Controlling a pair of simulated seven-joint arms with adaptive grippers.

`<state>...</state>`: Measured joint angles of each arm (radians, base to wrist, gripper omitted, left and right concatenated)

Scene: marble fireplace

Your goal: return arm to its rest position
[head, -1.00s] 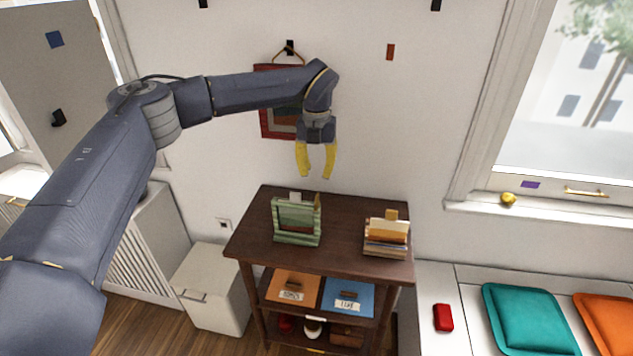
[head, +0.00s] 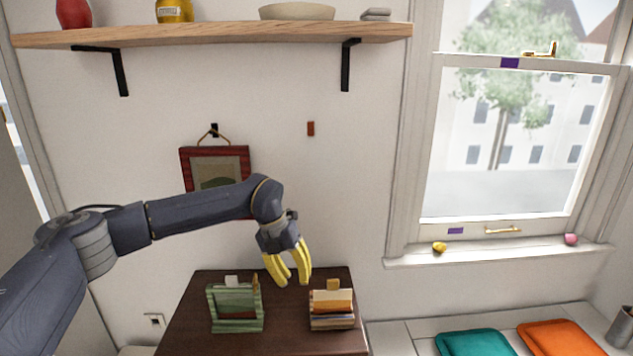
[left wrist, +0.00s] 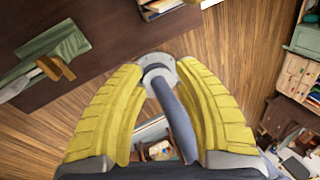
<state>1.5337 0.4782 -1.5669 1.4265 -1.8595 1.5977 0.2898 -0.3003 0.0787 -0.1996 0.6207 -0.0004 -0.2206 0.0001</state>
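My left arm comes in from the left in the head view. Its left gripper (head: 290,281), with yellow fingers, hangs above the dark wooden cabinet (head: 275,310), between the green rack and the stack of books. The fingers are apart with nothing between them. The left wrist view also shows the left gripper (left wrist: 158,75) with its two yellow fingers spread; a grey post and round base, seemingly mine, show far below between them. My right gripper is not in view.
On the cabinet stand a green rack (head: 236,310) and a book stack (head: 332,308). A framed picture (head: 215,165) hangs behind my arm. A wooden shelf (head: 210,36) is above. A window sill (head: 500,251) and bench with a teal cushion (head: 475,343) are at right.

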